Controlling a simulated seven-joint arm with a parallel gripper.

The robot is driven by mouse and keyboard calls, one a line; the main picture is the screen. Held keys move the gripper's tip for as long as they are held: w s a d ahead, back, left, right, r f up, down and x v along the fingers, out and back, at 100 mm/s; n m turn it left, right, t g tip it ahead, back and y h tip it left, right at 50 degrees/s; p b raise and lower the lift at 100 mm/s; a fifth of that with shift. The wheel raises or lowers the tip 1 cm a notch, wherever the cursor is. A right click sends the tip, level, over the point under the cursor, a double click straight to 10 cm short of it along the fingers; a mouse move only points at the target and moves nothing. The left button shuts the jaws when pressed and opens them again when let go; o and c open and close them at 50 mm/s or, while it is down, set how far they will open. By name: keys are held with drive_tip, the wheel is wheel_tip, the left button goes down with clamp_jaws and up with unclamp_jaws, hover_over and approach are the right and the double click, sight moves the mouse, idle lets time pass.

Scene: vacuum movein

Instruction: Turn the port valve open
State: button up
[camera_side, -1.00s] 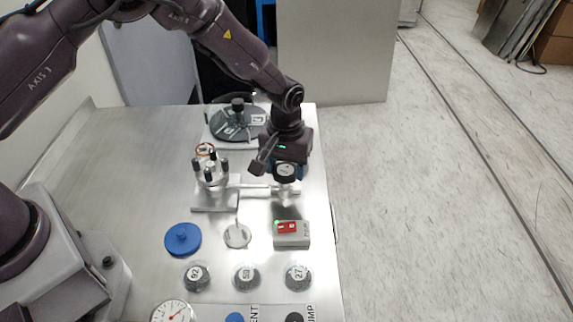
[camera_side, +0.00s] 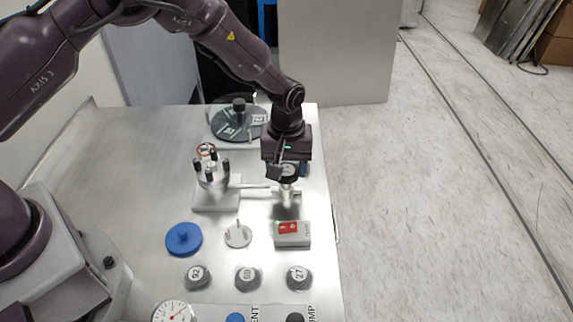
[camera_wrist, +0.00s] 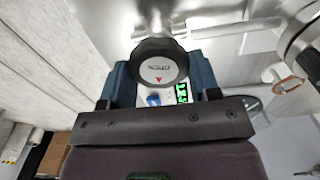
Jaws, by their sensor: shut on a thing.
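The port valve has a round black knob (camera_wrist: 160,68) with a white label and a small red arrow mark in the wrist view. The lettering is too small to read surely. In the side view the valve body (camera_side: 287,195) sits at the right end of a horizontal metal pipe (camera_side: 257,190). My gripper (camera_wrist: 161,77) has its blue fingers on both sides of the knob and is shut on it. In the side view my gripper (camera_side: 288,172) points down at the valve and hides most of the knob.
A chamber with several black-topped posts (camera_side: 210,172) stands left of the valve. A dark disc (camera_side: 238,122) is behind. A blue lid (camera_side: 183,239) lies front left. The table's right edge is close.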

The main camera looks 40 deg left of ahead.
sight(287, 169)
drive_tip(key=o, duration=0.9)
drive_tip(key=shift+r, duration=0.15)
wheel_tip(287, 169, up, 13)
drive_tip(key=shift+f, duration=0.1)
